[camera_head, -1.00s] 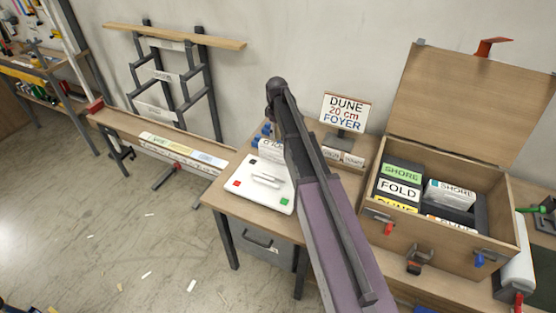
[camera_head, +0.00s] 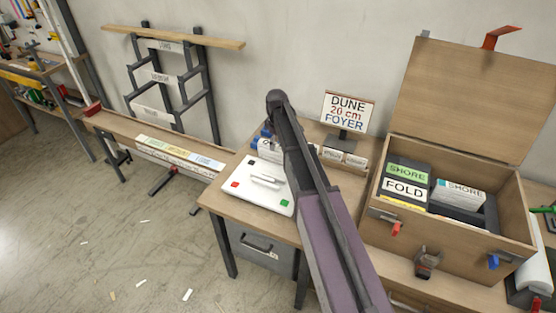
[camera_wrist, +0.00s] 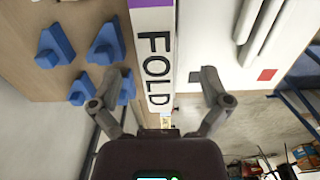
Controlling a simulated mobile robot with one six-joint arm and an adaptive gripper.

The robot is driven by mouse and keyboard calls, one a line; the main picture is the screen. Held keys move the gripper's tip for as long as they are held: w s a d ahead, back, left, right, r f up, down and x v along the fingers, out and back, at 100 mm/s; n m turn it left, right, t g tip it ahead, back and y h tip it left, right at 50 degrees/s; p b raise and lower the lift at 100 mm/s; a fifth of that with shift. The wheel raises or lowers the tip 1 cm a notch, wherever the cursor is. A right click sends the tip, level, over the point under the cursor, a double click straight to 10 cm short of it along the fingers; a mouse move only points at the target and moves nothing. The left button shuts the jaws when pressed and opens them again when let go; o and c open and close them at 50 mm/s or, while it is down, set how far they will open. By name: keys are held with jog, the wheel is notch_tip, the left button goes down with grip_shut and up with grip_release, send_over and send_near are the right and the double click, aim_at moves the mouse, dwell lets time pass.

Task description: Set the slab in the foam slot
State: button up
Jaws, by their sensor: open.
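A white slab labelled FOLD (camera_wrist: 153,60) with a purple end band shows in the wrist view, between and beyond my open fingers. My gripper (camera_wrist: 155,84) is empty, with a gap on each side of the slab. In the head view a white slab end (camera_head: 268,150) shows beside blue wedges, partly hidden by my arm; my gripper is hidden there. The open wooden case (camera_head: 405,233) at right holds dark foam (camera_head: 480,217) with several slabs, including a green-labelled SHORE (camera_head: 407,173), a FOLD (camera_head: 404,189) and a white SHORE (camera_head: 459,190).
A white plate with a handle (camera_head: 263,184) and coloured corner squares lies on the bench, left of my arm. A sign (camera_head: 346,111) reads DUNE 20 cm FOYER. The case lid (camera_head: 470,100) stands open against the wall.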

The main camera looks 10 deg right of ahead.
aim_at(277, 152)
jog(key=shift+f, duration=0.15)
notch_tip(277, 152, down, 5)
jog(key=b, duration=0.5)
jog(key=shift+d, duration=0.1)
dwell(0.3)
dwell(0.5)
grip_shut()
jog(key=shift+w+r, duration=0.1)
jog(key=shift+r, duration=0.15)
notch_tip(277, 152, up, 10)
jog(key=p, duration=1)
jog(key=shift+f, duration=0.2)
dwell(0.6)
